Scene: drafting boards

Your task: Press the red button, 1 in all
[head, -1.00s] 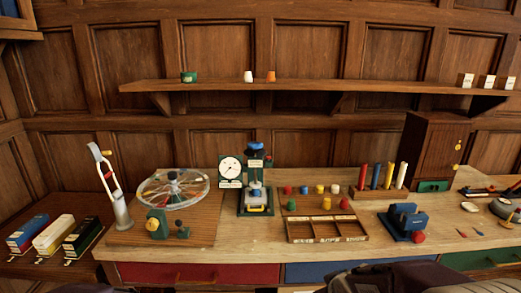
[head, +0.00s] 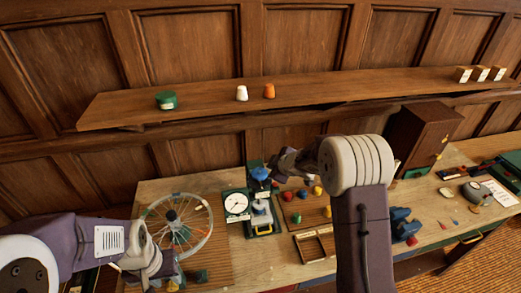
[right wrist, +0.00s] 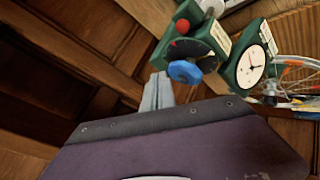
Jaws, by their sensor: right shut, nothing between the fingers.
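A small red round piece (head: 286,196), which looks like the red button, sits at the left end of a row of coloured pieces on the desk, right of the green press. My right gripper (head: 281,169) is shut and empty, raised next to the press's blue knob (head: 260,173). Its fingers (right wrist: 157,90) point toward the blue knob (right wrist: 185,71). My left gripper (head: 172,280) is low by the wheel, its fingers unclear.
A white dial (head: 237,204) stands left of the press. A spoked wheel (head: 205,226) is on the left board. A compartment tray (head: 303,244) lies in front of the pieces. A blue clamp (head: 400,214) stands right of my right arm. The shelf (head: 210,105) runs above.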

